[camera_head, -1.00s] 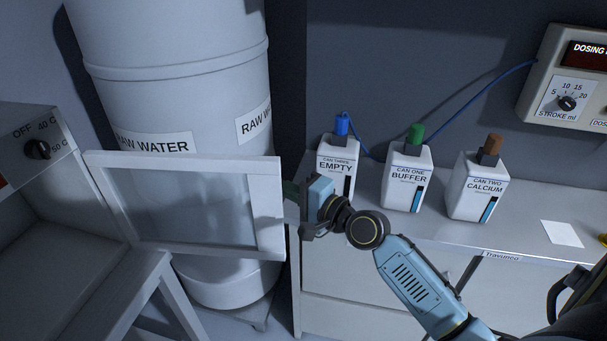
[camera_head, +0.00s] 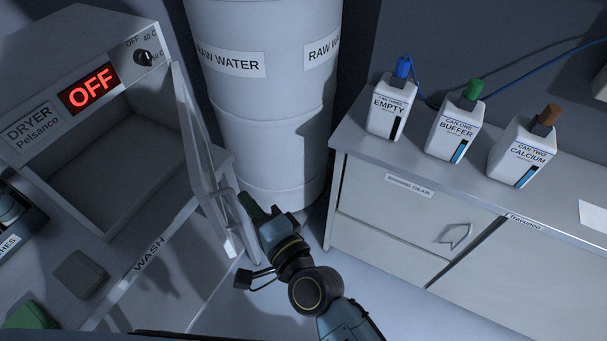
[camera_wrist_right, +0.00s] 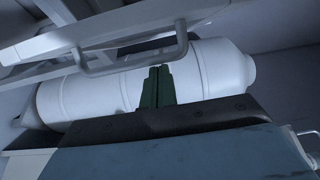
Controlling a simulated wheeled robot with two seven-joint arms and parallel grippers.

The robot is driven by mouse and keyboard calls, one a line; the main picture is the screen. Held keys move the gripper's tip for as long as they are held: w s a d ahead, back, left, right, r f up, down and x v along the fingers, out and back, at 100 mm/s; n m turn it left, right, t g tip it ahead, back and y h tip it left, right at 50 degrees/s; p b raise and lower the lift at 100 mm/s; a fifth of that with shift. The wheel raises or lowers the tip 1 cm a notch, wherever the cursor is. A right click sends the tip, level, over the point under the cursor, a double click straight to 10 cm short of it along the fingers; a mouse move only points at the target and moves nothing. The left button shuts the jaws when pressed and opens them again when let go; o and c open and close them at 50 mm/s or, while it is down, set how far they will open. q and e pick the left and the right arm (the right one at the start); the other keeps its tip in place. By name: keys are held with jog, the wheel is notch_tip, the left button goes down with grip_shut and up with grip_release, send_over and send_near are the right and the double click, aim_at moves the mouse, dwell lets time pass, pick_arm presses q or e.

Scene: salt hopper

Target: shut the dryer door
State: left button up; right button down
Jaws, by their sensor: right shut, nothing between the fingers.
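The dryer (camera_head: 95,60) is at the left in the head view, with a red OFF display and an open, dark chamber. Its door (camera_head: 197,150) stands open, seen nearly edge-on, at the right side of the chamber. A bar handle (camera_head: 230,215) sticks out from the door's right face; the handle (camera_wrist_right: 135,62) also crosses the top of the right wrist view. My right gripper (camera_head: 249,204) has its green fingers together, close beside the handle on the right. In the right wrist view the shut fingers (camera_wrist_right: 157,84) are empty, just below the handle; contact cannot be told. My left gripper is out of view.
A white raw water tank (camera_head: 265,120) stands behind the door. A counter (camera_head: 440,175) with several labelled cans is at the right. A bench marked WASH (camera_head: 165,240) lies below the dryer. Open floor shows around my right arm.

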aim_at(218, 217)
jog(key=s+a, duration=0.2)
jog(key=a, duration=0.1)
jog(key=s+a, duration=0.1)
jog(key=a, duration=0.1)
jog(key=shift+p, duration=0.35)
jog(key=shift+d, duration=0.1)
